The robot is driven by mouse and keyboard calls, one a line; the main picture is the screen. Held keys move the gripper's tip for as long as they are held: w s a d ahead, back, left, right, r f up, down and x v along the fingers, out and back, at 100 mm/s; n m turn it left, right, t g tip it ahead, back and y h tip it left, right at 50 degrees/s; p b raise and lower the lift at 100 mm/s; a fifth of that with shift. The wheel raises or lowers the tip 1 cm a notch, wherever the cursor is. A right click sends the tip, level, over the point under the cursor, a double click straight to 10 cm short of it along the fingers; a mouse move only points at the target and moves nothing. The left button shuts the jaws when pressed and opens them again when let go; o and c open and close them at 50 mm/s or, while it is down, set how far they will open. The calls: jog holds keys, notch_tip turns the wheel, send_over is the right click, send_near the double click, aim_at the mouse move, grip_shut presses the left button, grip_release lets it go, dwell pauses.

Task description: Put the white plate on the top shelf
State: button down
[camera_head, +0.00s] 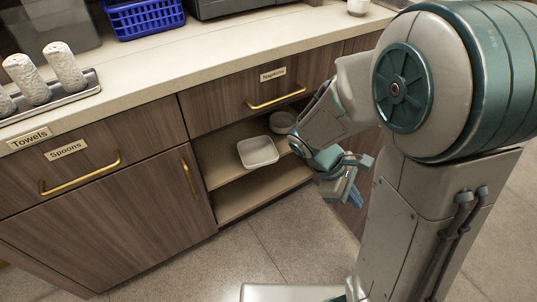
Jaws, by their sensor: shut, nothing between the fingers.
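A white square plate (258,152) with raised sides sits on the upper shelf (222,170) of the open cabinet, close to its front edge. My gripper (354,196) is in front of the cabinet, to the right of the plate and apart from it. It is shut and empty. Part of the shelf's right side is hidden behind my arm.
A grey round bowl (283,121) stands behind the plate to the right. A lower shelf (235,204) looks bare. Above is the shut Napkins drawer (225,112). The counter (160,75) holds a blue basket (145,18) and rolled towels (65,68). The floor (205,262) in front is clear.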

jog(key=w+a+f+n+t+h+b, duration=0.15)
jog(key=w+f+n+t+h, duration=0.4)
jog(key=n, duration=0.55)
jog(key=n+t+y+b, duration=0.5)
jog(key=n+t+y, duration=0.65)
jog(key=n, duration=1.65)
send_near(270, 162)
notch_tip(270, 162, down, 3)
jog(key=w+d+t+h, duration=0.2)
jog(key=t+h, duration=0.1)
jog(key=w, duration=0.1)
jog(key=w+a+b, duration=0.1)
jog(key=w, duration=0.1)
jog(key=shift+a, duration=0.3)
jog(key=shift+w+a+r, duration=0.15)
jog(key=shift+w+a, duration=0.05)
jog(key=shift+w, duration=0.15)
